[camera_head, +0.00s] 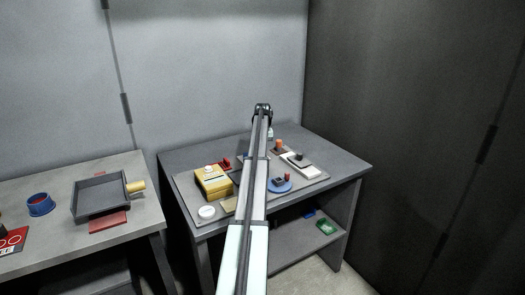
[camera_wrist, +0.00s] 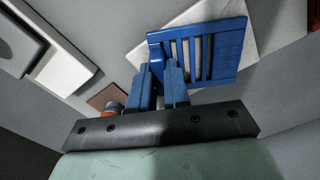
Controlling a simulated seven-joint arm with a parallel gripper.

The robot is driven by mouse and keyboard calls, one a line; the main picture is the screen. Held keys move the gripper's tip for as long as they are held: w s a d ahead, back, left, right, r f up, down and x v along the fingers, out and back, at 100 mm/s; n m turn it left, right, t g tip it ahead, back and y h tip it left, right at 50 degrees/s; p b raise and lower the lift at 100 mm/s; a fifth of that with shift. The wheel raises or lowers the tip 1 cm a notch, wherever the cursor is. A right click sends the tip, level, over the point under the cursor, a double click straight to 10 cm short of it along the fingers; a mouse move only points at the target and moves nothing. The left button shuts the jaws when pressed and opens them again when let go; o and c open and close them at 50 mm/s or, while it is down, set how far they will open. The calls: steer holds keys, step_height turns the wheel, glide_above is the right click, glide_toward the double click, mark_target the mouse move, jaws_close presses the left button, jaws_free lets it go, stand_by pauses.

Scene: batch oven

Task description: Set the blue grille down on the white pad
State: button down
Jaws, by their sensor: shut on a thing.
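The blue grille (camera_wrist: 210,55) is a slatted plate with a raised edge on its left side. In the wrist view it is held by the two blue-looking fingers of my gripper (camera_wrist: 160,66), which are shut on its near left part. The white pad (camera_wrist: 200,14) lies behind and under the grille in that view, turned at an angle, with its corners showing past it. The grille covers much of the pad. I cannot tell whether they touch. In the head view my arm hides the grille, and I cannot make out the pad.
In the wrist view, a white block (camera_wrist: 66,70) is at the left and an orange part (camera_wrist: 115,106) is near the fingers. In the head view, a yellow box (camera_head: 213,184), a blue round base (camera_head: 280,186) and a white-grey block (camera_head: 303,168) stand on the table (camera_head: 340,163).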

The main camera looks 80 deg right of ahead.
steer(key=c, duration=1)
jaws_free()
